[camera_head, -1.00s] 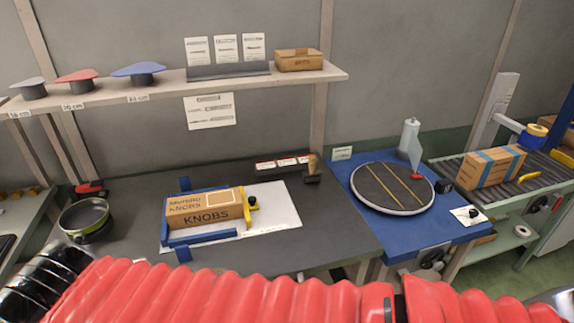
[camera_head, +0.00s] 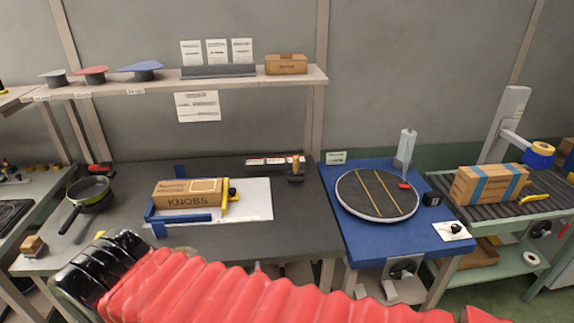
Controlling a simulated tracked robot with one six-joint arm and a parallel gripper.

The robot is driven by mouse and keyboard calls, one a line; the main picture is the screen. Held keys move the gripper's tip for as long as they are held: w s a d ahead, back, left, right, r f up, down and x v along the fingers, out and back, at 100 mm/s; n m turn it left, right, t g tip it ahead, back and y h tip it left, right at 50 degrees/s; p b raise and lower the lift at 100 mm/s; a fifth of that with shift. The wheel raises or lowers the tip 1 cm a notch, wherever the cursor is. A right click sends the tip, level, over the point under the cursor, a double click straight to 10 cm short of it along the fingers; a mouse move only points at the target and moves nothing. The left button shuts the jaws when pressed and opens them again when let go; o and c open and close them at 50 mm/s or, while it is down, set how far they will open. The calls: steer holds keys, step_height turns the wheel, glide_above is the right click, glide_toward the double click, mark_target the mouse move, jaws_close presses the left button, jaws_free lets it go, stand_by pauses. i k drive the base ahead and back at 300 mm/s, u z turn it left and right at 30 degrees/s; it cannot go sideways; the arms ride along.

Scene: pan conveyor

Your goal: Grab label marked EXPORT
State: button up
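A row of small white labels with red print (camera_head: 268,160) sits in a dark holder at the back of the grey bench, left of a wooden-handled stamp (camera_head: 296,168). Their words are too small to read, so I cannot tell which one says EXPORT. A cardboard box marked KNOBS (camera_head: 187,195) lies on a white sheet between blue stops and a yellow clamp (camera_head: 229,196). My red ribbed arm crosses the bottom of the view, with its black end at lower left. My gripper does not show.
A black pan (camera_head: 88,190) stands at the bench's left. A round turntable (camera_head: 377,194) sits on the blue bench at right. A blue-taped box (camera_head: 489,184) rests on the roller conveyor. A shelf (camera_head: 230,83) hangs over the back. The bench front is partly clear.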

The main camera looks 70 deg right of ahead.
mark_target(274, 160)
steer(key=z, duration=0.05)
steer(key=k, duration=1.7)
steer(key=z, duration=0.65)
steer(key=i, duration=1.3)
